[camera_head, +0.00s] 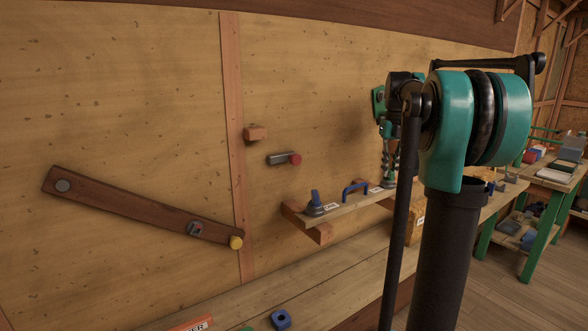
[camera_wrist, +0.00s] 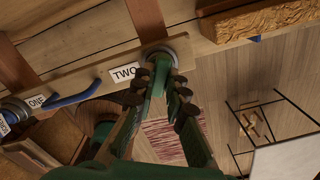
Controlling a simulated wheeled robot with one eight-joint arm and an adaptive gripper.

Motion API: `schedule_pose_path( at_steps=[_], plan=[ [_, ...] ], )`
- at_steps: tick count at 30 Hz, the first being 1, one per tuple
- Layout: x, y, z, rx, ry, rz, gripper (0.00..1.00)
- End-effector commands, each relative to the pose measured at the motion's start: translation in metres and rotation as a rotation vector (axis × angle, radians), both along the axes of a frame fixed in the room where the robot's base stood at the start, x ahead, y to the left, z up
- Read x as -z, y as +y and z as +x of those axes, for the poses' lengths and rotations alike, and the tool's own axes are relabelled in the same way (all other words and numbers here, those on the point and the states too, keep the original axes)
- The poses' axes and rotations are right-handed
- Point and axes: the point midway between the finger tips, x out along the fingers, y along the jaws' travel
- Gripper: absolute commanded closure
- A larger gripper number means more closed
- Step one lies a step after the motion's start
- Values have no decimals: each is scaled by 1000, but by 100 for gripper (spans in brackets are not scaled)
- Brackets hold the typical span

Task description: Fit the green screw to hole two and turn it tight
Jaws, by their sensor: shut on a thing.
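In the wrist view, my gripper (camera_wrist: 158,88) is shut on the green screw (camera_wrist: 160,74), with a dark-padded finger on each side. The screw's far end is at the round grey fitting (camera_wrist: 180,48) of hole two, beside the label TWO (camera_wrist: 124,72). How deep it sits is hidden. In the head view, my gripper (camera_head: 388,165) comes down to the wooden shelf (camera_head: 345,205), partly behind my arm. A blue screw (camera_head: 315,197) stands upright in a grey fitting at the shelf's left end.
A blue handle (camera_head: 355,188) is on the shelf between the labels. A plank with a yellow knob (camera_head: 236,242) and a red-ended peg (camera_head: 295,159) are on the wall. A blue part (camera_head: 281,319) lies on the bench (camera_head: 330,275). A yellowish block (camera_wrist: 270,16) is right of hole two.

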Motion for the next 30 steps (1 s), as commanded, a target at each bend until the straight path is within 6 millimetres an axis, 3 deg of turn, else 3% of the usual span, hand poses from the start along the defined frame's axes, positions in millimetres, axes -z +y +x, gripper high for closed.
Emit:
schedule_pose_path(
  at_steps=[2, 3, 8, 18, 30],
  plan=[
    [2, 1, -1, -1, 3, 1, 100],
    [2, 1, -1, -1, 3, 1, 82],
    [1, 0, -1, -2, 2, 1, 63],
    [-2, 0, 0, -3, 1, 0, 63],
    [-30, 0, 0, -3, 0, 0, 63]
  ],
)
